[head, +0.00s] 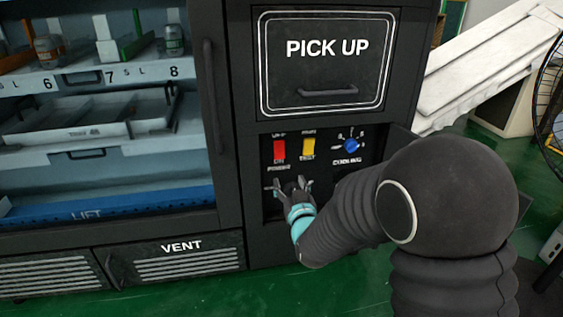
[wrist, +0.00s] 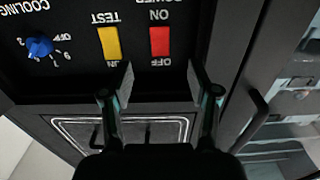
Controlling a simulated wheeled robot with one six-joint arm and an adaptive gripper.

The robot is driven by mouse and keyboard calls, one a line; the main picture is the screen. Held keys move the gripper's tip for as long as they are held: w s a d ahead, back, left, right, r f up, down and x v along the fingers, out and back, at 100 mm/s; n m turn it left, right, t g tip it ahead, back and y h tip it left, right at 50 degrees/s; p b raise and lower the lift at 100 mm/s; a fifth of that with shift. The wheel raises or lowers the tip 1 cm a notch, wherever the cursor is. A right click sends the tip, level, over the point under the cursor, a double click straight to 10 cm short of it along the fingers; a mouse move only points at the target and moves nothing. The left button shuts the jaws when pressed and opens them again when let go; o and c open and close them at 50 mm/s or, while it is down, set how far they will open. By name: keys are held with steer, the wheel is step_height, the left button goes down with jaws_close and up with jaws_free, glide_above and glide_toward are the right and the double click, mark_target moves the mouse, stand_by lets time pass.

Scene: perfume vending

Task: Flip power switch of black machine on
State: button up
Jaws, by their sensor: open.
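The black machine (head: 233,120) fills most of the head view. Its control panel has a red power switch (head: 279,150) with OFF marked above it and ON and POWER below. The red switch also shows in the wrist view (wrist: 160,41), where the panel appears upside down. My gripper (head: 290,186) is open and empty, in front of the panel just below the red switch. In the wrist view its two fingers (wrist: 161,80) stand apart, with the red switch beyond the gap. I cannot tell whether the fingers touch the panel. The rocker's tilt is too small to read.
A yellow TEST switch (head: 308,147) and a blue COOLING knob (head: 351,145) sit right of the red switch. The PICK UP door (head: 327,78) is above, shut. A glass door with a vertical handle (head: 212,95) is at left. A panel flap (head: 400,146) stands open at right.

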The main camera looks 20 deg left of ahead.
mark_target(280, 157)
steer(key=x, duration=1.2)
steer(key=shift+w+p, duration=0.2)
steer(key=shift+p, duration=0.15)
